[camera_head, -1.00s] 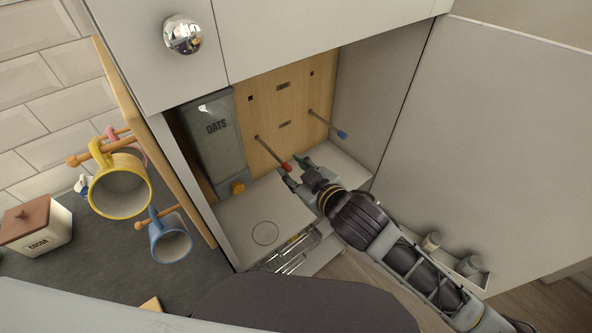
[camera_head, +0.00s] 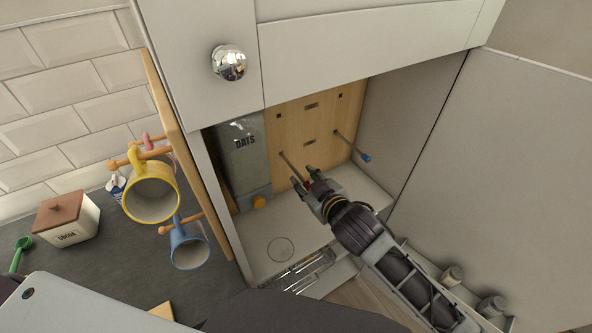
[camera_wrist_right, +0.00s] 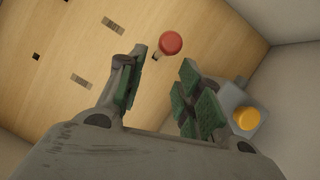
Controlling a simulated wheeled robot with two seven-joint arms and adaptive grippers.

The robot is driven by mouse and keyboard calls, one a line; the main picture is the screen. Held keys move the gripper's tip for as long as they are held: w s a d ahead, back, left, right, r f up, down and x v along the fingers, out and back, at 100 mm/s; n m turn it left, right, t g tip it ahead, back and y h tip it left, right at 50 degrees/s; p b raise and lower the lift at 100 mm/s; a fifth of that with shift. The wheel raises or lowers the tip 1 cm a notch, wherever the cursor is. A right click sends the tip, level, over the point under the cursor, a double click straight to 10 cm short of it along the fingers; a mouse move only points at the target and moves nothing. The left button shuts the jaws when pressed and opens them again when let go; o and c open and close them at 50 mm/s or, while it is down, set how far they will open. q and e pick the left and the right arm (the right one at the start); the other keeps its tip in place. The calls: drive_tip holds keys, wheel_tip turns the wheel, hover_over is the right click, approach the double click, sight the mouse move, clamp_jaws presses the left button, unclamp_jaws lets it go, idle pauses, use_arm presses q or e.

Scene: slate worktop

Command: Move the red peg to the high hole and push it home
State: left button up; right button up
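The red peg (camera_head: 292,167) sticks out of the wooden board (camera_head: 292,124) in the open cupboard, in its lower left part. Its red end (camera_wrist_right: 171,43) lies just ahead of my right fingertips in the right wrist view, towards the gap between them. My right gripper (camera_head: 304,179) is open, and its fingers partly hide the red end in the head view. In the right wrist view the gripper (camera_wrist_right: 163,75) has a clear gap between its green pads. Small square holes (camera_head: 279,115) and (camera_head: 340,95) sit high on the board. My left gripper is not in view.
A blue-ended peg (camera_head: 366,157) sticks out at the board's lower right. A grey oats tin (camera_head: 243,160) stands left of the board. The open door (camera_head: 480,170) is on the right. Mugs hang on the left, including a yellow mug (camera_head: 151,198).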

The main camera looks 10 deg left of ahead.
sight(299, 175)
drive_tip(key=shift+p+x, duration=0.35)
drive_tip(key=shift+x, duration=3.55)
clamp_jaws()
drive_tip(key=shift+d, duration=0.15)
drive_tip(key=shift+s+d+p, duration=0.35)
drive_tip(key=shift+s+d, duration=0.15)
drive_tip(key=shift+s, duration=0.05)
drive_tip(key=shift+s+d+p, duration=0.25)
drive_tip(key=shift+p, duration=0.05)
